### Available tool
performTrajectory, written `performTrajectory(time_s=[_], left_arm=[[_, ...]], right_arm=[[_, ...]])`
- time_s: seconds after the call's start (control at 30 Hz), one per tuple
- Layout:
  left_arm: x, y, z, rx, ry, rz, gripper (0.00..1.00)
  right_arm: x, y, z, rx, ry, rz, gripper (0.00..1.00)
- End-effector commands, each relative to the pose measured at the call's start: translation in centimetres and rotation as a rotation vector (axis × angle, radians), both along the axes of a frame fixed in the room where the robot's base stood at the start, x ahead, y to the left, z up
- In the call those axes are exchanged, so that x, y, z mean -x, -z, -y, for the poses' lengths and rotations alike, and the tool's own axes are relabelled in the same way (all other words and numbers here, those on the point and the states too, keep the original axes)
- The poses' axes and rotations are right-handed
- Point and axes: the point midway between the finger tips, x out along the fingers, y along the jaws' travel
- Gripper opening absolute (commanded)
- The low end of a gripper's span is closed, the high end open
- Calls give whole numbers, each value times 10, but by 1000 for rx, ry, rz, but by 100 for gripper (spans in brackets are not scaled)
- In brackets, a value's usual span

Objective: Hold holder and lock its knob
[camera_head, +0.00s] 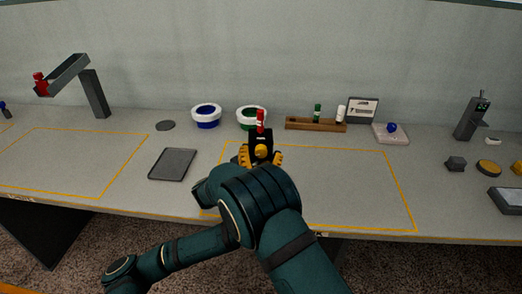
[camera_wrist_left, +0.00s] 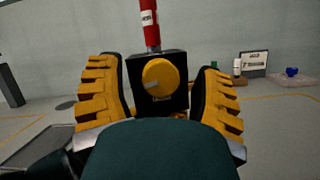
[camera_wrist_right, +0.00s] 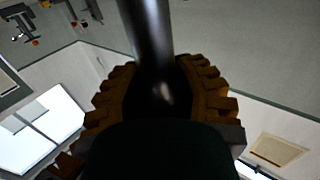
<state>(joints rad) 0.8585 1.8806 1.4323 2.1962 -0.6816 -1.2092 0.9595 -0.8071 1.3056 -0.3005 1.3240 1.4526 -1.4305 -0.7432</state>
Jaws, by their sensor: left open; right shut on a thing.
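The holder (camera_head: 260,135) is a black block with a red spindle (camera_head: 260,118) standing upright on its top and a round yellow knob (camera_wrist_left: 160,77) on the side facing me. My left gripper (camera_wrist_left: 160,68) is open, its yellow fingers on either side of the block and knob, with visible gaps. In the head view the left gripper (camera_head: 261,157) shows just in front of the holder. In the right wrist view my right gripper (camera_wrist_right: 165,85) is shut on a dark shiny cylinder (camera_wrist_right: 150,35), seemingly the holder's post. My arms hide the right gripper in the head view.
Behind the holder stand blue (camera_head: 206,117) and green (camera_head: 246,117) ringed bowls and a wooden rack (camera_head: 315,125) with small bottles. A dark flat tray (camera_head: 172,164) lies to the left. A grey angled stand (camera_head: 94,92) rises farther left. The outlined area right of the holder is clear.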

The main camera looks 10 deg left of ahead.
Motion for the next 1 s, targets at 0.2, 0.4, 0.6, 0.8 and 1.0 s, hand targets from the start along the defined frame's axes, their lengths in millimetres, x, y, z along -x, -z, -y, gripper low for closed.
performTrajectory(time_s=[0.2,0.4,0.6,0.8,1.0], left_arm=[[-10,-4,0,0,0,0,66],[-10,-5,0,1,0,0,66],[-10,-4,0,0,0,0,15],[-10,-4,0,0,0,0,0],[-11,-5,-1,-53,-2,-3,0]], right_arm=[[0,1,0,-1,-1,-2,0],[0,1,0,-1,-1,-2,0],[0,1,0,-1,-1,-2,0],[0,1,0,-1,-1,-2,0],[0,1,0,0,-1,-1,0]])
